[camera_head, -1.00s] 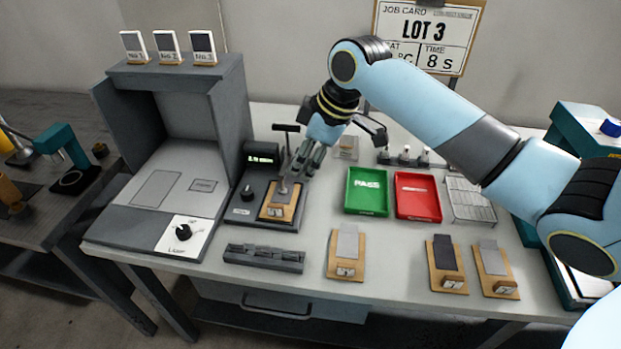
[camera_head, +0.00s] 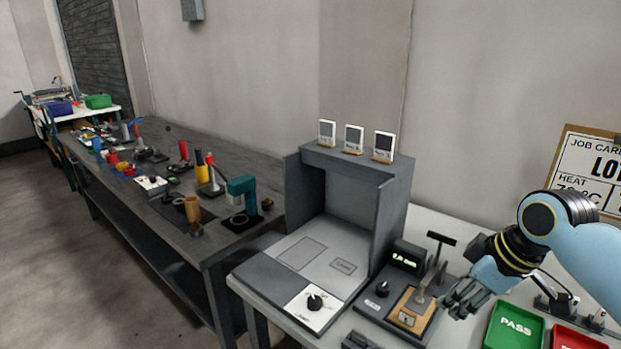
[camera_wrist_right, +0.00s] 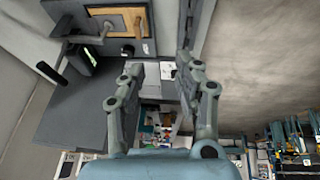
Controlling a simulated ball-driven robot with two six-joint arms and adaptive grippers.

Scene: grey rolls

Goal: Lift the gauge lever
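The gauge (camera_head: 376,307) stands on the right bench with a lit green display (camera_head: 403,258). Its lever (camera_head: 441,239) has a black crossbar handle and stands up behind the wooden sample plate (camera_head: 408,319). The grey foot (camera_head: 423,296) is over the plate; I cannot tell whether it touches. My right gripper (camera_head: 457,306) is just right of the gauge, empty and apart from the lever. In the right wrist view its fingers (camera_wrist_right: 155,75) are spread, with the lever handle (camera_wrist_right: 50,73) to their left and the plate (camera_wrist_right: 125,20) above. My left gripper is not in view.
A grey light booth (camera_head: 340,215) with three cards on top stands left of the gauge. A green PASS tray (camera_head: 514,327) and a red tray (camera_head: 575,339) are right of my gripper. A cluttered dark bench (camera_head: 165,205) runs along the left wall.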

